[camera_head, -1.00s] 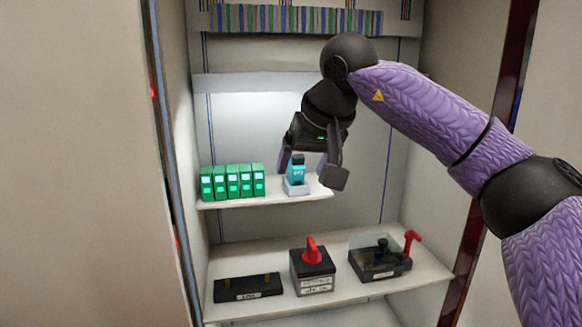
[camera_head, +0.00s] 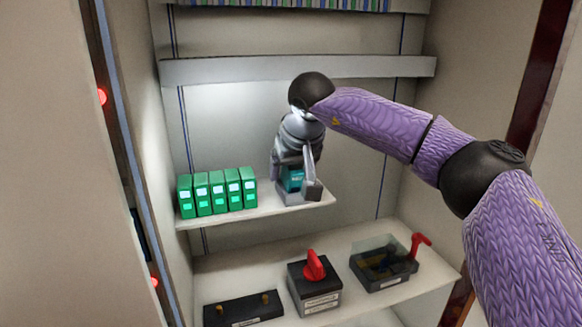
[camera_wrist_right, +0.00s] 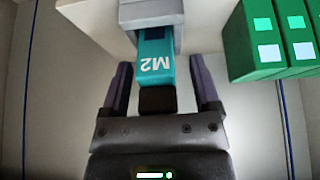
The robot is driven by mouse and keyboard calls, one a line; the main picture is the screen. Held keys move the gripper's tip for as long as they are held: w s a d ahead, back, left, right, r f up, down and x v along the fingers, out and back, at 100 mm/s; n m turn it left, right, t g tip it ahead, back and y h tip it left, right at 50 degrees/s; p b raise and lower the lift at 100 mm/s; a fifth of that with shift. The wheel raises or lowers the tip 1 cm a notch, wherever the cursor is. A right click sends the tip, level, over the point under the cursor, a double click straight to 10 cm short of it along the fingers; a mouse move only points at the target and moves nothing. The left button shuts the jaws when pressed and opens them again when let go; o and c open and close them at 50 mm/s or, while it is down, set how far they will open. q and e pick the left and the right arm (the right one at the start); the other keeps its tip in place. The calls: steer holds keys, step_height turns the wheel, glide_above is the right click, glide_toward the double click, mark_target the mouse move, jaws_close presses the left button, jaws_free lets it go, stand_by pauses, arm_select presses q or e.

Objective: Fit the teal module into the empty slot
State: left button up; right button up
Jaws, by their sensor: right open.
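The teal module (camera_head: 291,178), marked M2 in the right wrist view (camera_wrist_right: 155,68), stands in a small grey holder (camera_wrist_right: 148,14) on the upper shelf. My right gripper (camera_head: 293,182) is around the module, with one finger on each side. In the wrist view the open fingers (camera_wrist_right: 160,85) show gaps to the module on both sides. Part of the module and holder is hidden by a finger in the head view. A row of several green modules (camera_head: 217,192) stands left of the holder. I cannot make out an empty slot. My left gripper is not in view.
The lower shelf (camera_head: 350,302) holds a black block with brass posts (camera_head: 243,309), a box with a red knob (camera_head: 314,283) and a clear-covered box with a red lever (camera_head: 383,262). Cabinet walls close in both sides. A grey rail (camera_head: 300,68) crosses behind.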

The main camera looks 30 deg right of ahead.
steer(key=shift+f, duration=0.1)
jaws_close()
stand_by(0.3)
